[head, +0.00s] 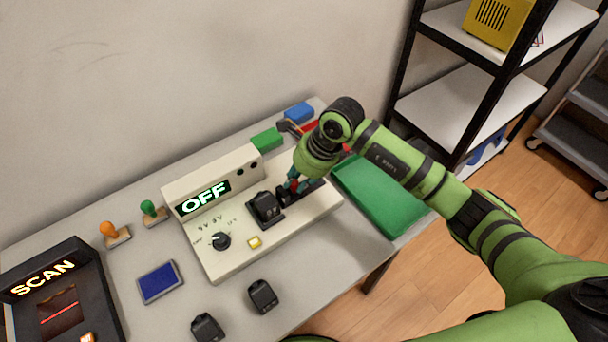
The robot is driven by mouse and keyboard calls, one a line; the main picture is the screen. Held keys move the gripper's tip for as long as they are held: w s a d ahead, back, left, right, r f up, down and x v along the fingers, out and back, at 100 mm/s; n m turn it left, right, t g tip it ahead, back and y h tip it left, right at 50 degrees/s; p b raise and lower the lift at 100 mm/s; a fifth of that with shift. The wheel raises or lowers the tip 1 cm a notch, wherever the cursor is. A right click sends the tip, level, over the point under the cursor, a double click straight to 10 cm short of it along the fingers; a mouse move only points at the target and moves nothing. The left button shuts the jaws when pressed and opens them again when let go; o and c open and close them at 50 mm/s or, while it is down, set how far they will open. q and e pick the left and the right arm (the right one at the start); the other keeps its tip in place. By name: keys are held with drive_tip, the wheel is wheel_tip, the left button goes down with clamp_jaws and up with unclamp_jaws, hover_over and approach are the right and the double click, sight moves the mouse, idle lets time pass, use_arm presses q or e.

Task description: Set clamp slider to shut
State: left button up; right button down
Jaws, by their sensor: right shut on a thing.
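A cream device (222,259) with a lit OFF display (203,198) stands on the grey table. Its top panel has a dark knob (220,241), a yellow button (255,242) and a black block (265,208) in a dark bay. The clamp slider (315,187) is a dark track right of the block. My right gripper (292,187) points down at it and is shut on a small red part that looks like the slider's handle. The fingers and wrist hide much of the handle, so its exact position on the track is unclear. My left gripper is out of view.
A green tray (385,197) lies right of the device. Green and blue blocks (298,112) stand behind it. Two black blocks (262,296), a blue pad (160,282), small orange and green-topped items and a SCAN box (50,270) occupy the front and left. A shelf (470,107) stands right.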

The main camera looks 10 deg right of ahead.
drive_tip(key=shift+s+a, duration=0.25)
drive_tip(key=shift+a, duration=0.45)
drive_tip(key=c, duration=1.1)
unclamp_jaws()
drive_tip(key=shift+a, duration=0.1)
drive_tip(key=shift+d+r, duration=0.2)
drive_tip(key=v, duration=1.1)
drive_tip(key=shift+d+r, duration=0.1)
drive_tip(key=shift+r, duration=0.15)
drive_tip(key=shift+s, duration=0.1)
